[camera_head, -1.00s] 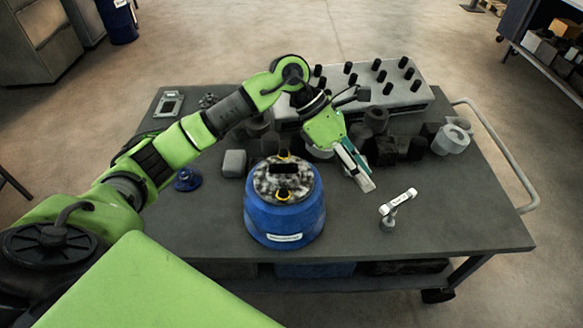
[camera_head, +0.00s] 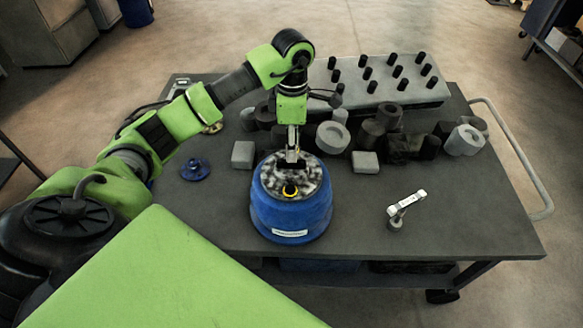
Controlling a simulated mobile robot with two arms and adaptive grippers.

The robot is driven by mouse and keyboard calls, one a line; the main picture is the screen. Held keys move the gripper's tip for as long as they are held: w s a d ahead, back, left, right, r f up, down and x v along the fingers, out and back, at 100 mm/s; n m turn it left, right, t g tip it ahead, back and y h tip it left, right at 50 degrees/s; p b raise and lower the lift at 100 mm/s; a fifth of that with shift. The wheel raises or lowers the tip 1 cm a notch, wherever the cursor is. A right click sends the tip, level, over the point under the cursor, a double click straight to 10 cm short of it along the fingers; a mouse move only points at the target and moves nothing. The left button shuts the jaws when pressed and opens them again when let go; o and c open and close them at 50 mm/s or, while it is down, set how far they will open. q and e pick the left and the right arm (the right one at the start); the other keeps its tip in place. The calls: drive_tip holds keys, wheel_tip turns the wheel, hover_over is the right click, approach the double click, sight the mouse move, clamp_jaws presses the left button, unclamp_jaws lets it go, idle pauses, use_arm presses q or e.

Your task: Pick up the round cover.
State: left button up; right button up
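A round speckled grey cover (camera_head: 314,179) lies on top of a blue drum (camera_head: 290,220) near the middle of the table. The cover sits level on the drum. My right gripper is out of view.
The dark table (camera_head: 455,205) also holds a small blue flanged part (camera_head: 195,169), a grey block (camera_head: 243,155), several cylindrical parts behind the drum, and a white-topped fitting (camera_head: 406,203) at right. A grey block with black studs (camera_head: 420,92) stands behind.

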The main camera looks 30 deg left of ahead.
sight(291, 168)
use_arm(q)
drive_tip(key=shift+s+f+p, duration=0.1)
drive_tip(key=shift+f+p, duration=0.4)
drive_tip(key=shift+f, duration=0.05)
wheel_tip(291, 168, down, 4)
drive_tip(key=shift+a+r+p, duration=0.1)
drive_tip(key=shift+r+p, duration=0.1)
drive_tip(key=shift+p, duration=0.65)
drive_tip(key=shift+f, duration=0.35)
drive_tip(key=shift+r, duration=0.1)
clamp_jaws()
